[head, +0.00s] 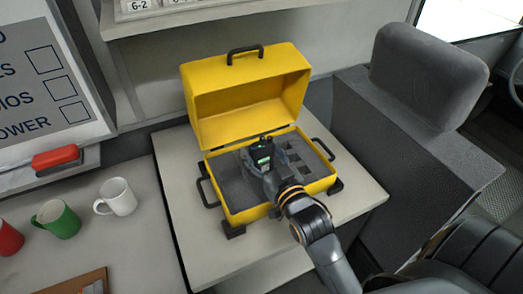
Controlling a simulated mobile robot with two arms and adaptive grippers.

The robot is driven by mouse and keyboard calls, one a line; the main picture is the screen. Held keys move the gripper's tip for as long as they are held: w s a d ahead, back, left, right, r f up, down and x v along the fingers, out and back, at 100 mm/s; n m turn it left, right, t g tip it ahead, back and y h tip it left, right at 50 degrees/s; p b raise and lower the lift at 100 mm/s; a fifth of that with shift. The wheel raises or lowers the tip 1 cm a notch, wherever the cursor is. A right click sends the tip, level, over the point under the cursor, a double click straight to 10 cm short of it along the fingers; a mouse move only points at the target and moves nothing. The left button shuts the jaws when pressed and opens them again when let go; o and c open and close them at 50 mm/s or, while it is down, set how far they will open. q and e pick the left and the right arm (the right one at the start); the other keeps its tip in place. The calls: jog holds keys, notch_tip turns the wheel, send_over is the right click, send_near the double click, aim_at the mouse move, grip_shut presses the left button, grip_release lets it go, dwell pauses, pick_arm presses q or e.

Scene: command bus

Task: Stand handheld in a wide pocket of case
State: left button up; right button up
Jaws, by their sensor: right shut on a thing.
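The yellow case (242,217) stands open on a pale table, its lid raised at the back. Grey foam (234,193) with several dark pockets (294,157) fills it. My right gripper (262,166) is over the foam, near the middle of the case, shut on a dark handheld (264,152) with a small green screen. The handheld looks roughly upright. Its lower end is hidden by the gripper, so I cannot tell whether it is in a pocket or above the foam. My left gripper is not in view.
White (118,197), green (57,219) and red (9,238) mugs stand on the counter at left. A red eraser (57,158) lies on the ledge under the whiteboard (42,75). A grey seat (425,75) stands close on the right. The table (187,225) is bare around the case.

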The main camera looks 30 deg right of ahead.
dwell(0.4)
jog(key=o, duration=1.4)
jog(key=shift+s+f, duration=0.2)
jog(key=shift+s, duration=0.25)
jog(key=s, duration=1.1)
jog(key=shift+s+a+r, duration=0.1)
jog(key=shift+a+r, duration=0.1)
jog(key=shift+a, duration=0.1)
jog(key=shift+f, duration=0.1)
